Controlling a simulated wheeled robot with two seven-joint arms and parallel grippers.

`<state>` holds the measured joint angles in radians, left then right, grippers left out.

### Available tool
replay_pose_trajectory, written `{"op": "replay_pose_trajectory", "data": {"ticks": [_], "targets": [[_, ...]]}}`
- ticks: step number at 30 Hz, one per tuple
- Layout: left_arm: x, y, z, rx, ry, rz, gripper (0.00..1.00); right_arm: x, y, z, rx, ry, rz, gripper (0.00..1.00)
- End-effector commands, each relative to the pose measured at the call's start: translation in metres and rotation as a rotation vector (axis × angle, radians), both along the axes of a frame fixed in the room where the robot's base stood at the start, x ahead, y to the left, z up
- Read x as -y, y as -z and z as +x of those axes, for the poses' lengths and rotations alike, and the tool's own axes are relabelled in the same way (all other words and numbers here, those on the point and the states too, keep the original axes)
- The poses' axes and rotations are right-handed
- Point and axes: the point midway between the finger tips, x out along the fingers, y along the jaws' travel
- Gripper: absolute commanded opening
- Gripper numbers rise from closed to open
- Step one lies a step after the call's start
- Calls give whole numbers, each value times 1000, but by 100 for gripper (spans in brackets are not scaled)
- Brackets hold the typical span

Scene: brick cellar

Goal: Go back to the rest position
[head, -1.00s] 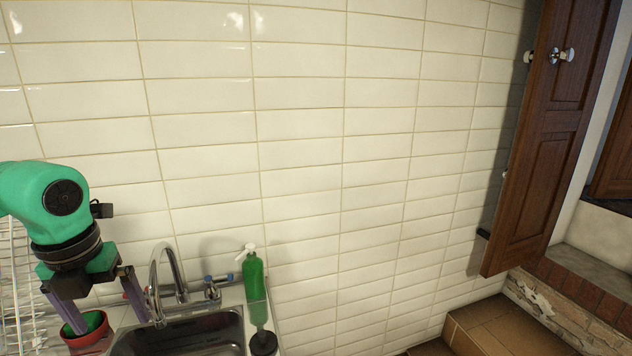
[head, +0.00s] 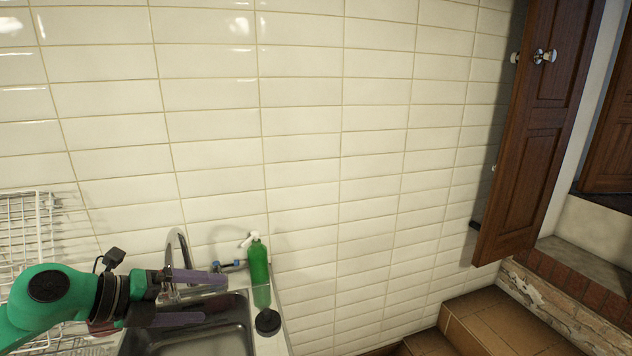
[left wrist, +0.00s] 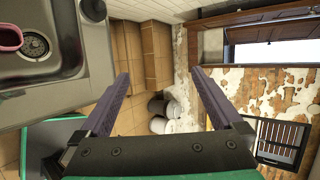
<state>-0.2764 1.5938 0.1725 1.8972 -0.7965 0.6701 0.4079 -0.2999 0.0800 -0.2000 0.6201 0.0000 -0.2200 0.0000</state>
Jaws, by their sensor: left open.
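My left gripper (head: 216,298) reaches in from the lower left and points right, over the sink (head: 240,322). Its two purple fingers are spread wide with nothing between them. In the left wrist view the same gripper (left wrist: 160,76) is open and empty, with floor and wall beyond it. A small reddish patch of the pot seen earlier shows behind my left arm; the rest is hidden. My right gripper is in neither view.
A chrome faucet (head: 171,250), a green pump bottle (head: 258,272) and a black round thing (head: 268,322) stand around the sink. A white wire rack (head: 28,225) is at left. A wooden door (head: 525,150) and tiled steps (head: 500,322) are right. A pink thing (left wrist: 10,38) lies by the drain.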

Motion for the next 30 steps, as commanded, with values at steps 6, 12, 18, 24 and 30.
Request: {"op": "replay_pose_trajectory", "data": {"ticks": [6, 12, 18, 24, 30], "targets": [[-33, -2, 37, 126, -537, -608, 100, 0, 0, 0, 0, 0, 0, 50], [-112, 117, -4, -154, -1379, -952, 100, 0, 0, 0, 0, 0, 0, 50], [-91, 212, -85, -572, -1804, -933, 100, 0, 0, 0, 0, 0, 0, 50], [-40, 255, -156, -963, -1986, -830, 100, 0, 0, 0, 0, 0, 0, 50], [-22, 333, -170, -1098, -2032, -749, 100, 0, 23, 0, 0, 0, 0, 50]]}}
